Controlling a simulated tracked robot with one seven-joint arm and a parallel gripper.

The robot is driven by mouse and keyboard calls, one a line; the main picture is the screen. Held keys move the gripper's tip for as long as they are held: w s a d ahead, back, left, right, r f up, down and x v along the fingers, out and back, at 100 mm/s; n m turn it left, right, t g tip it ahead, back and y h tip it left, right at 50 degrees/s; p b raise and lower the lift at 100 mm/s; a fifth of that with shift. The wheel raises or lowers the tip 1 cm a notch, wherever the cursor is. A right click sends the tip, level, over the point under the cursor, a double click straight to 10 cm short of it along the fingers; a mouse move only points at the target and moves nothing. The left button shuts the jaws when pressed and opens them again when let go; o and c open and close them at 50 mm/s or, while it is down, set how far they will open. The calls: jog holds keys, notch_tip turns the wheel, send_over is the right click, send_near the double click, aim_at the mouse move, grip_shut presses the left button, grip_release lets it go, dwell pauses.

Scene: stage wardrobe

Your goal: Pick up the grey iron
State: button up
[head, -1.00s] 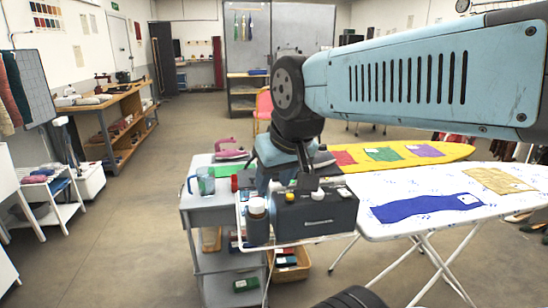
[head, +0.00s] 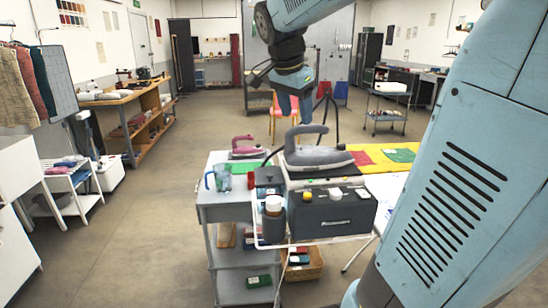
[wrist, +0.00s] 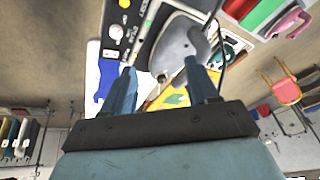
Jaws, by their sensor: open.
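The grey iron (head: 318,157) rests on top of a dark steam station (head: 335,212) in the head view, its handle arching upward and a dark cord rising beside it. My gripper (head: 295,112) is above the iron and slightly left of its middle, apart from it, with its fingers pointing down. In the wrist view the iron (wrist: 180,45) lies beyond the fingertips, and my gripper (wrist: 160,66) is open with nothing between its fingers.
A pink iron (head: 250,147) and a blue-handled clear jug (head: 220,178) stand on the grey cart (head: 208,207) left of the station. A yellow ironing board (head: 385,160) is behind right. Open floor lies left.

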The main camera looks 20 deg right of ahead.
aim_at(310, 126)
jog(key=w+d+r+m+g+h, duration=0.1)
jog(key=w+d+m+g+h, duration=0.1)
jog(key=w+d+m, duration=0.6)
jog(key=f, duration=0.2)
jog(key=w+d+f, duration=0.1)
jog(key=f, duration=0.4)
jog(key=shift+w+d+f, duration=0.15)
jog(key=shift+d+f, duration=0.05)
jog(key=shift+f, duration=0.2)
jog(key=shift+w+x, duration=0.15)
jog(key=shift+x, duration=1.05)
jog(key=shift+w+x, duration=0.1)
jog(key=shift+x, duration=1.15)
jog(key=shift+r, duration=0.1)
grip_shut()
